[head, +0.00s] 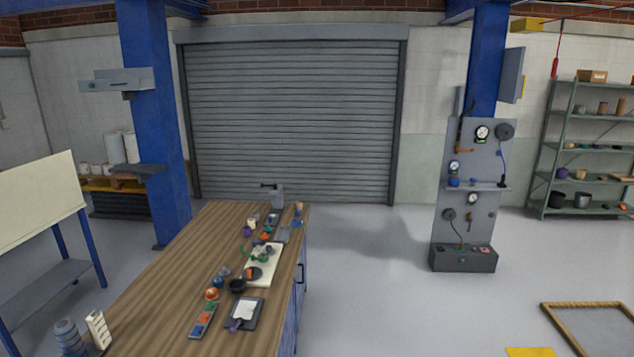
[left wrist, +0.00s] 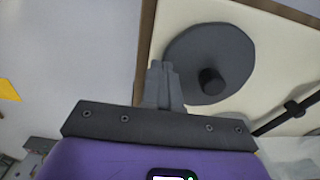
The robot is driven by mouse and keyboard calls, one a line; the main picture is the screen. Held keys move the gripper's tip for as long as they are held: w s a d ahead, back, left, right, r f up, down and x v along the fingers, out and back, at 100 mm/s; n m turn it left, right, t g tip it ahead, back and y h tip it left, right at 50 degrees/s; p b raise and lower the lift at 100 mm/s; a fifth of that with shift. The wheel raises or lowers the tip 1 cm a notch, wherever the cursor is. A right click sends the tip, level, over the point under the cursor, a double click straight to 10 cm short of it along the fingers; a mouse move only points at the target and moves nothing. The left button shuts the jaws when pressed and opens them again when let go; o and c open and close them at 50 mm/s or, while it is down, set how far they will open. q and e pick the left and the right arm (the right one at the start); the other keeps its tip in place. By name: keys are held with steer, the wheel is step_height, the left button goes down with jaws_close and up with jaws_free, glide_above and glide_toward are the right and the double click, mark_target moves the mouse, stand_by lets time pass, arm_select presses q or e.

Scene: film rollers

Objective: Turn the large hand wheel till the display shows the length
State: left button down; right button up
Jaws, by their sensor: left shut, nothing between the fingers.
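In the left wrist view a large dark grey disc (left wrist: 195,52) with a short black cylindrical handle (left wrist: 211,80) sits on a cream board (left wrist: 295,60). It looks like the large hand wheel. My left gripper (left wrist: 159,68) is shut and empty, its fingertips just left of the disc's edge in the picture. I cannot tell whether they touch it. No length reading is legible in either view. Neither of my grippers shows in the head view.
A wooden workbench (head: 165,270) carries a cream board (head: 262,282) and several small items. A grey gauge panel (head: 485,160) stands right, before shelves (head: 587,148). A wooden frame (head: 575,305) lies on the floor at lower right. The middle floor is clear.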

arm_select(q)
steer(key=shift+w, duration=0.1)
steer(key=shift+w+a+b, duration=0.15)
steer(key=shift+w+a, duration=0.1)
steer(key=shift+w, duration=0.5)
steer(key=shift+w+a+b, duration=0.15)
steer(key=shift+w+a, duration=0.05)
steer(key=shift+w, duration=0.5)
steer(key=shift+w+a, duration=0.45)
steer(key=shift+w, duration=0.3)
steer(key=shift+w+a, duration=0.15)
steer(key=shift+a, duration=0.05)
steer(key=shift+b, duration=0.3)
